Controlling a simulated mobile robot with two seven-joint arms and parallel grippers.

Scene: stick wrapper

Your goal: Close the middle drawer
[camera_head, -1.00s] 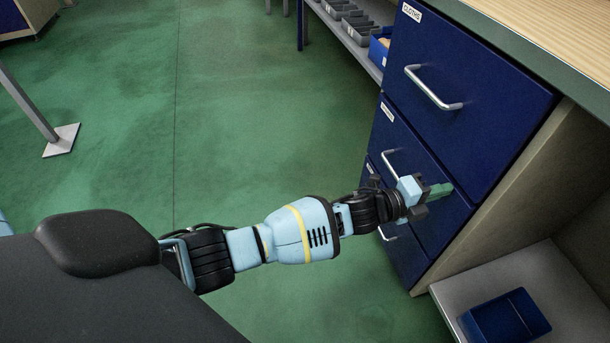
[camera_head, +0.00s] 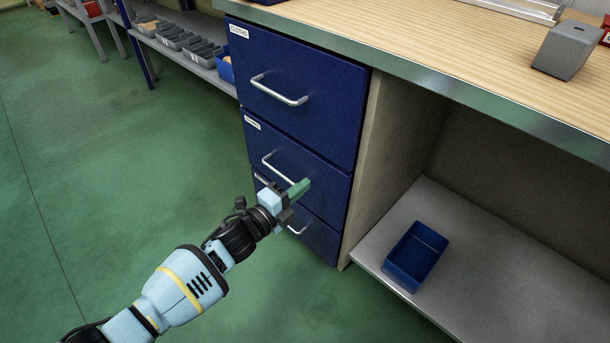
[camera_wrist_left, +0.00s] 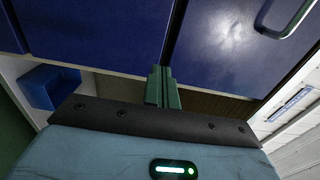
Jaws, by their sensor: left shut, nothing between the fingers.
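The middle drawer (camera_head: 328,172) is the dark blue front between the top drawer (camera_head: 325,125) and the bottom drawer (camera_head: 318,238). It looks about flush with them in the head view. Its silver handle (camera_head: 272,165) is partly behind my gripper. My left gripper (camera_head: 300,187) is shut and empty, its green fingertips at the middle drawer's front, just right of the handle. I cannot tell whether they touch it. In the left wrist view the shut fingers (camera_wrist_left: 163,88) point at blue fronts with a gap between them; a handle (camera_wrist_left: 288,15) shows top right. My right gripper is not in view.
A wooden worktop (camera_head: 440,50) with a grey block (camera_head: 568,50) lies above the drawers. To the right, a low grey shelf (camera_head: 385,235) holds a blue bin (camera_head: 417,256). Racks with grey trays (camera_head: 185,40) stand at the back left. Green floor on the left is open.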

